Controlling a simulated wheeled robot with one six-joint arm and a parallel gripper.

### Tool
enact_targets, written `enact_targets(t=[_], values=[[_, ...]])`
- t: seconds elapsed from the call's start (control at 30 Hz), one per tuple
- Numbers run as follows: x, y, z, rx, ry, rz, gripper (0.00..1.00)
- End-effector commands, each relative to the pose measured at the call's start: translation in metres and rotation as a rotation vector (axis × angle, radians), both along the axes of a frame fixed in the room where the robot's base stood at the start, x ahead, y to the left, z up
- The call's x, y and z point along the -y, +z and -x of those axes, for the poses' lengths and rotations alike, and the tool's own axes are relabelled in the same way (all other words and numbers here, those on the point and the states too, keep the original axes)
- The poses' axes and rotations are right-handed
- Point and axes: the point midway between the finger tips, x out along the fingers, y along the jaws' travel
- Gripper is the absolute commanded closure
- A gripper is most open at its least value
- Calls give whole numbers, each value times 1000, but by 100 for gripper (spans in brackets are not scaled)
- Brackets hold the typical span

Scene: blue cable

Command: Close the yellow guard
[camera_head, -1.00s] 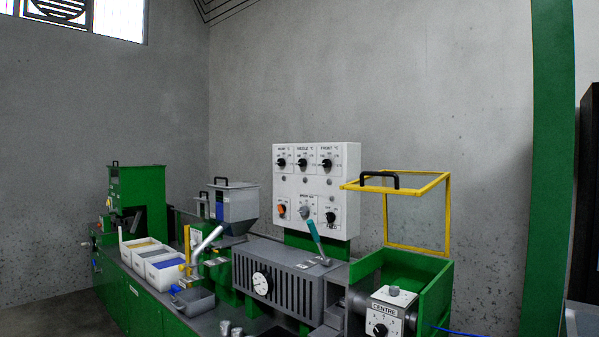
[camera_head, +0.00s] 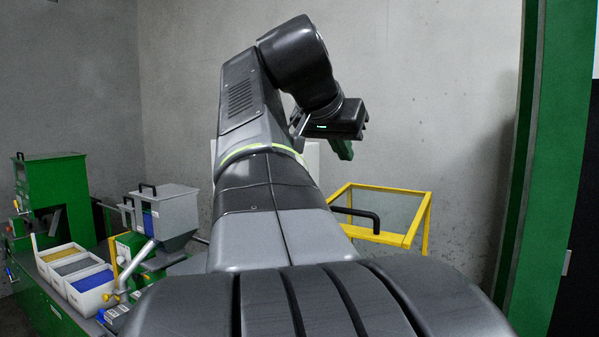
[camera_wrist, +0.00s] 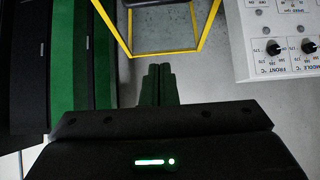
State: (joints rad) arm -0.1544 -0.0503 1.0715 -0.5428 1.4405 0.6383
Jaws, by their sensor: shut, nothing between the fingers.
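The yellow guard (camera_head: 420,220) is a yellow frame with clear panels and a black handle (camera_head: 362,213). It stands raised at the right of the machine in the head view, its lower part hidden by my arm. In the wrist view the yellow frame (camera_wrist: 165,54) shows at the top, with part of the dark handle (camera_wrist: 150,2) at the edge. My gripper (camera_head: 345,152) is above and slightly left of the guard in the head view, apart from it. Its green fingers (camera_wrist: 159,72) are shut and empty in the wrist view, just short of the frame in the picture.
A white control panel (camera_wrist: 285,62) with knobs is at the right in the wrist view. A green post (camera_head: 555,160) stands right of the guard. White bins (camera_head: 92,285) and a grey hopper (camera_head: 165,212) are at the left. My arm hides the machine's middle.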

Motion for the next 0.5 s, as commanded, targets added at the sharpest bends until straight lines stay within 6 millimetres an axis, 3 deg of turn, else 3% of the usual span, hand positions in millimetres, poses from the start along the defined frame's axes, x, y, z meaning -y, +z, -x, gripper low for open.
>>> enact_targets(t=[0.5], values=[[42, -66, -62, -7, -1, 1, 100]])
